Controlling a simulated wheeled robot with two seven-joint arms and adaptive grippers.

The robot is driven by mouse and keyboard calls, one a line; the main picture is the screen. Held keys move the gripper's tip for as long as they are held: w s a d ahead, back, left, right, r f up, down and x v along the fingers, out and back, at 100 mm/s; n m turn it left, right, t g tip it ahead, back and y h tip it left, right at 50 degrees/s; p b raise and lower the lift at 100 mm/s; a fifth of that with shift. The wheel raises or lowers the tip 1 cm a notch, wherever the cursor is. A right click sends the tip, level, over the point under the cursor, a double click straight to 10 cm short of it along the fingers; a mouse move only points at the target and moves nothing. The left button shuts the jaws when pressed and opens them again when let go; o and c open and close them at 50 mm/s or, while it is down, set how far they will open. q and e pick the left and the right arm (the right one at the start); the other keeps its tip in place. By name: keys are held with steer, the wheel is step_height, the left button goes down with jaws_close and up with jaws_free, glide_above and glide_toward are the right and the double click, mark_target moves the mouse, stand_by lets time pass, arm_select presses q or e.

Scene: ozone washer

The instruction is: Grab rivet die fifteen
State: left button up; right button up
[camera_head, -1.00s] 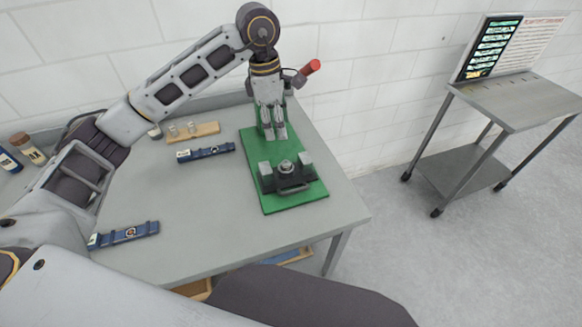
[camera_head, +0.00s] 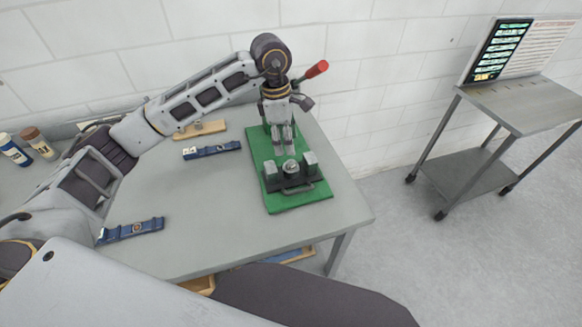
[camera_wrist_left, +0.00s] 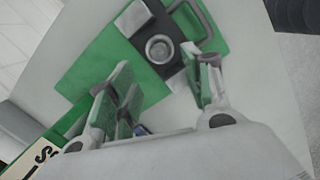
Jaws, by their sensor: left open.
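I cannot tell for sure which part is rivet die fifteen. A round metal piece (camera_head: 291,166) sits in the dark fixture (camera_head: 299,187) between two light blocks, on the green base plate (camera_head: 310,201). In the left wrist view the round piece (camera_wrist_left: 159,49) looks like a ring with a pale centre. My left gripper (camera_head: 284,150) points down just behind the fixture in the head view. It is open, with its fingers apart and nothing seen between them. The left wrist view shows both fingers (camera_wrist_left: 165,72) near the fixture. My right gripper is out of view.
A red-handled lever (camera_head: 316,69) rises behind my left gripper. Blue strips (camera_head: 212,150) (camera_head: 131,230) and a wooden holder (camera_head: 200,129) lie on the grey table (camera_head: 220,215). Bottles (camera_head: 14,150) stand far left. A metal cart (camera_head: 515,105) stands right, across open floor.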

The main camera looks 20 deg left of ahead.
mark_target(291, 162)
arm_select(q)
steer(key=shift+d+f, duration=0.2)
steer(key=shift+f, duration=1.3)
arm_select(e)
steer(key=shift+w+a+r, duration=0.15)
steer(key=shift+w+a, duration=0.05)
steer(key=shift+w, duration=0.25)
arm_select(q)
steer(key=shift+f, duration=0.1)
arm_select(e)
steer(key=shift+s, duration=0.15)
arm_select(q)
steer(key=shift+d+f+p, duration=0.15)
steer(key=shift+f+p, duration=0.2)
steer(key=shift+f, duration=0.1)
steer(key=f, duration=0.2)
steer(key=shift+w+d+f+p, duration=0.1)
steer(key=shift+d+f+p, duration=0.1)
steer(key=shift+f+p, duration=0.15)
steer(key=shift+d+f, duration=0.1)
steer(key=shift+f, duration=0.55)
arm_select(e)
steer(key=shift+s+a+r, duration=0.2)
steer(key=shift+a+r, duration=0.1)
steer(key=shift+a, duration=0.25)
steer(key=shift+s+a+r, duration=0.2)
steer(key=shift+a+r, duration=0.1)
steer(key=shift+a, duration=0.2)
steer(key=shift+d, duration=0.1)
